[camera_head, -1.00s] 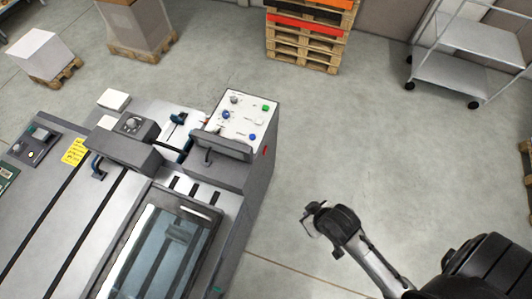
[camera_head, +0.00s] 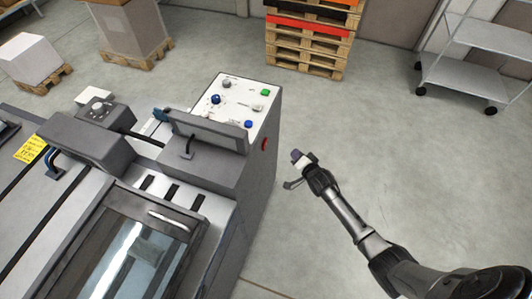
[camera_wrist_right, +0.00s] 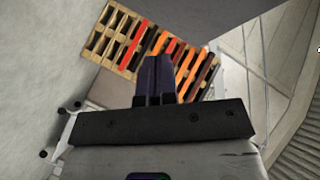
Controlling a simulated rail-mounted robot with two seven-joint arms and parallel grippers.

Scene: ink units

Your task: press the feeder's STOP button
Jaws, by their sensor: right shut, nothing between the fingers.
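The feeder (camera_head: 205,165) is a grey machine with a light control panel on its top at the far right end. A red button (camera_head: 264,144), which looks like the STOP button, sits on the feeder's right side face, below the panel. My right gripper (camera_head: 297,157) is a short distance to the right of the red button, apart from it. Its fingers are shut and empty; they also show in the right wrist view (camera_wrist_right: 158,75). I cannot make out the button in the wrist view. My left gripper is not in view.
The panel carries other controls: a green button (camera_head: 265,92), a blue knob (camera_head: 215,99) and a blue button (camera_head: 248,124). A tilted grey screen or cover (camera_head: 210,131) stands by the panel. Stacked pallets (camera_head: 307,45) and a metal cart (camera_head: 480,70) stand behind. The floor right of the feeder is clear.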

